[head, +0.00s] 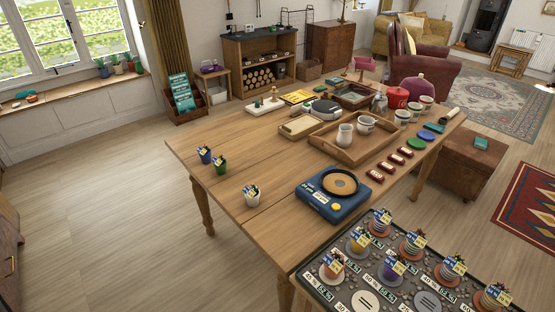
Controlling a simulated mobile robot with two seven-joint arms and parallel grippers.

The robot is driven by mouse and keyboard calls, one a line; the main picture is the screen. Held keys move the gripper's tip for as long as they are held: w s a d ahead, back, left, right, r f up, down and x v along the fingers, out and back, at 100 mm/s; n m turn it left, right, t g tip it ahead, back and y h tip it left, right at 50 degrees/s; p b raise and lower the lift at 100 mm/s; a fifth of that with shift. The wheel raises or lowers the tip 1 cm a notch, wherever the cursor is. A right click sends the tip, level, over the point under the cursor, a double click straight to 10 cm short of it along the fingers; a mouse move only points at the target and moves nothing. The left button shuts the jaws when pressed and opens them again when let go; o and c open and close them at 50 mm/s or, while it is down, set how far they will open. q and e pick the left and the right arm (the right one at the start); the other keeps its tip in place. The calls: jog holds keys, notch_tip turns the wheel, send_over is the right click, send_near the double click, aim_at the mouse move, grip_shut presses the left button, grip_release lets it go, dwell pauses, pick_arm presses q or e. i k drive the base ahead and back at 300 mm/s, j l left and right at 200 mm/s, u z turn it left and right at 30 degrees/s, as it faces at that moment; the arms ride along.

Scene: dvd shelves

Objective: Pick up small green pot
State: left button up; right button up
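A small green pot (220,167) with a yellow-and-blue tag stands upright near the left edge of the wooden table. A small blue pot (205,155) with a similar tag stands just behind it to the left. A white pot (252,194) with a tag stands nearer the front of the table. Neither of my grippers is in the head view. Nothing touches the green pot.
The wooden table (230,215) is bare around the small pots. A blue device with a round top (333,192), a wooden tray (340,150) and a dark board (318,283) with several tagged pots lie to the right. Open floor (110,210) is left.

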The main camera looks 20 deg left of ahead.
aim_at(220, 163)
jog(key=i+j+z, duration=0.1)
jog(key=j+z, duration=0.3)
jog(key=j, duration=0.25)
jog(key=j+z, duration=0.4)
jog(key=j, duration=0.25)
jog(key=j+z, duration=0.4)
jog(key=j, duration=0.3)
